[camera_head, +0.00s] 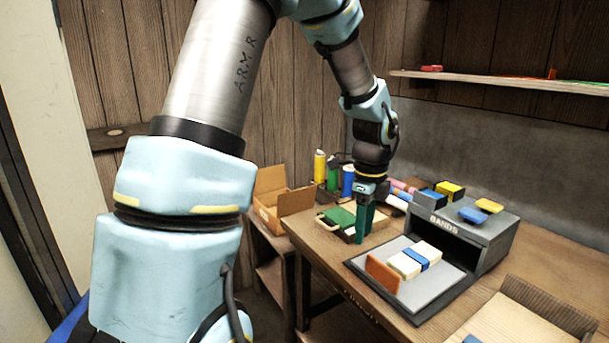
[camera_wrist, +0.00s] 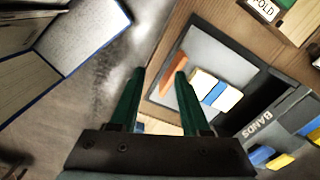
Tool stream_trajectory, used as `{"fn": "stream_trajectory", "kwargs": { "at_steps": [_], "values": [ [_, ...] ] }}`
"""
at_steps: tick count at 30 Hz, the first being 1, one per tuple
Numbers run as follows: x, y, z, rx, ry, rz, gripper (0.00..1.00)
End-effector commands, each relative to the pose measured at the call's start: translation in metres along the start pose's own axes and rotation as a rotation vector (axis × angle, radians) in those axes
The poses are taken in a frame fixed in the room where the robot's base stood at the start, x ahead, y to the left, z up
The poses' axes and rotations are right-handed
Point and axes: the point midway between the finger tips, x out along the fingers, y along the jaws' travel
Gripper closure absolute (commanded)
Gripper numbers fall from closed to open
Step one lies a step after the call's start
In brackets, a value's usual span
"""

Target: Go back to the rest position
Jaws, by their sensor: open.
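My gripper (camera_head: 363,222) points down over the wooden table, in front of the green-topped box. In the wrist view, its two dark green fingers (camera_wrist: 159,90) are spread apart with nothing between them. A cream mould with a blue band (camera_head: 415,260) lies on the grey tray, to the right of my gripper; it also shows in the wrist view (camera_wrist: 214,91). An orange-brown plate (camera_head: 382,275) stands at the tray's left side, apart from my gripper. Whether my fingers touch the table is hidden.
The grey BANDS box (camera_head: 480,240) carries blue and yellow pieces on top. An open cardboard box (camera_head: 285,203) stands behind on the left. Coloured cans (camera_head: 320,166) stand at the back. A wooden tray (camera_head: 500,320) is at the front right. A shelf (camera_head: 510,82) hangs on the wall.

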Motion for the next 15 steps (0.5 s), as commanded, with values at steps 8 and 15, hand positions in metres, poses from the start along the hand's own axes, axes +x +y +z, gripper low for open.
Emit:
{"fn": "stream_trajectory", "kwargs": {
  "at_steps": [8,15],
  "values": [
    [-0.013,0.095,0.095,-1.07,0.0,-0.06,0.54],
    [-0.016,0.17,0.132,-1.853,0.049,-0.113,0.54]
  ]
}}
